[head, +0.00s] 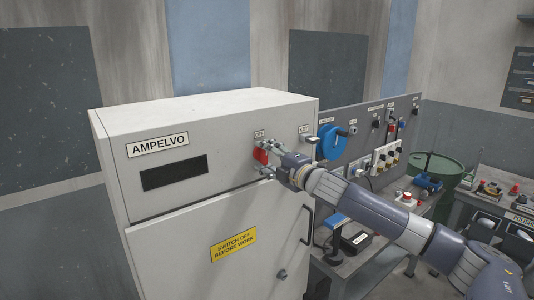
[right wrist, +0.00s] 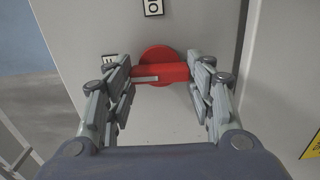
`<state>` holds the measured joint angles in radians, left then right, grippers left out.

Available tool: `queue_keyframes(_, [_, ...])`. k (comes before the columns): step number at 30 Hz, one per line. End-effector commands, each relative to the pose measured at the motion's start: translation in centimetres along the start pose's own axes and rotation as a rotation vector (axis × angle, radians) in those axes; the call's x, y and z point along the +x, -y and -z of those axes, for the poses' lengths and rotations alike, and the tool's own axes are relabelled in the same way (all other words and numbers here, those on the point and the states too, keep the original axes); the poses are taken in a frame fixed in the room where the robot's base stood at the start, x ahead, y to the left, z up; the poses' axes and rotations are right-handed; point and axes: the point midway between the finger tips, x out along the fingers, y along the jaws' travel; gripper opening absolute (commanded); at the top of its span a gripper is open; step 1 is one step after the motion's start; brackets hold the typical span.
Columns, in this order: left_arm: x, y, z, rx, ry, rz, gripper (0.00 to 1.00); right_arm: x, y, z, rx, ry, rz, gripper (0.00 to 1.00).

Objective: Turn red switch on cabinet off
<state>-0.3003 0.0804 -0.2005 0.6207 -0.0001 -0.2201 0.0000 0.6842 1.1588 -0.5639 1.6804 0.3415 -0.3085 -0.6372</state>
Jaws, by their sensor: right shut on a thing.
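The red switch (head: 260,155) is on the upper front of the white cabinet (head: 215,105), under a label reading OFF (head: 259,134). My right gripper (head: 264,158) is at the switch. In the right wrist view, its fingers (right wrist: 160,78) are closed on the two ends of the red handle (right wrist: 170,71), over a round red base. The handle lies level in that view, its white mark pointing left to a partly hidden label (right wrist: 108,57). Another label (right wrist: 152,7) is at the top. In the head view the handle is mostly upright. My left gripper is not in view.
A yellow warning sign (head: 233,245) and a door handle (head: 307,225) are on the cabinet door below. A tool panel with a blue reel (head: 329,142) and a bench stand right of the cabinet. A green drum (head: 440,168) is farther right.

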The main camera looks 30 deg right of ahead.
Motion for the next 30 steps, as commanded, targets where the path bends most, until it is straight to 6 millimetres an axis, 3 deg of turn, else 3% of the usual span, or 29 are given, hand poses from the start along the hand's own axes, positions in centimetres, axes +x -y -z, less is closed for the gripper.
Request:
queue_keyframes(19, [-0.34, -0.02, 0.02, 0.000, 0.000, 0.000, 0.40, 0.00, 0.09, -0.04, -0.048, 0.001, 0.001, 0.26])
queue_keyframes(20, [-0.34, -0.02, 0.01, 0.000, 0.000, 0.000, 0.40, 0.00, 0.09, -0.04, -0.048, 0.001, 0.001, 0.56])
queue_keyframes(22, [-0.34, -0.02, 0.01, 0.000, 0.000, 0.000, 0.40, 0.00, 0.08, -0.04, -0.047, 0.001, 0.001, 0.70])
queue_keyframes(30, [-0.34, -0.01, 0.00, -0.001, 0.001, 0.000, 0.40, 0.00, 0.04, -0.02, -0.045, 0.001, 0.000, 0.70])
